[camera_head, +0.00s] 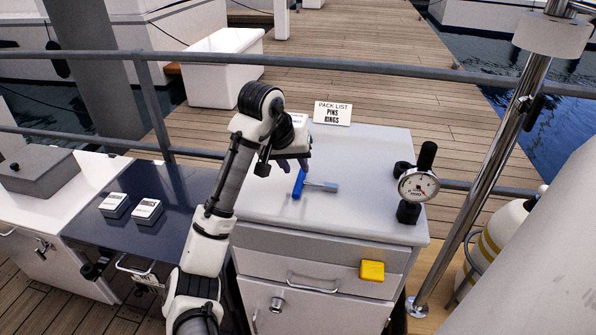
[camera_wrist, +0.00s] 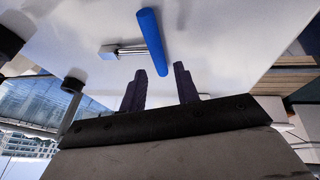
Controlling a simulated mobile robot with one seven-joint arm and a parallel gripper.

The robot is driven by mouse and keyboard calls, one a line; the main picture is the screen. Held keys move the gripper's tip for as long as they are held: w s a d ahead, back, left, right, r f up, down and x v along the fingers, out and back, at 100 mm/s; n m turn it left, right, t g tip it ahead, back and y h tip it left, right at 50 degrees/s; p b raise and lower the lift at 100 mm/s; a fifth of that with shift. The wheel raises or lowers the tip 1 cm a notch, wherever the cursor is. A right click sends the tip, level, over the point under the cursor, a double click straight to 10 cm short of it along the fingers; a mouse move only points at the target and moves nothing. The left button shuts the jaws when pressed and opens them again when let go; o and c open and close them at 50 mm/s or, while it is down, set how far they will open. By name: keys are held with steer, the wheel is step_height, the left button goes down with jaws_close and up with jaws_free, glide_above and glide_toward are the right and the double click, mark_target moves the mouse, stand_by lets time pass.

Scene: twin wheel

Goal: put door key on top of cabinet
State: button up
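A T-shaped tool with a blue bar handle and a metal shaft, which looks like the door key (camera_head: 299,184), lies on the pale top of the cabinet (camera_head: 365,160). In the wrist view the key (camera_wrist: 152,40) lies beyond the fingertips, its blue bar roughly in line with the space between them and its shaft pointing left. My gripper (camera_head: 292,164) is above the cabinet top, close to the key's blue bar. Whether a finger touches the key cannot be told.
A pressure gauge (camera_head: 418,185) with black fittings stands at the cabinet's right edge. A "PACK LIST" sign (camera_head: 332,112) stands at its back. A yellow block (camera_head: 372,271) is on the drawer front. A dark table (camera_head: 165,190) with two small boxes is left. A grey rail runs behind.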

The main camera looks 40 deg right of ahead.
steer(key=v, duration=0.8)
steer(key=shift+r, duration=0.2)
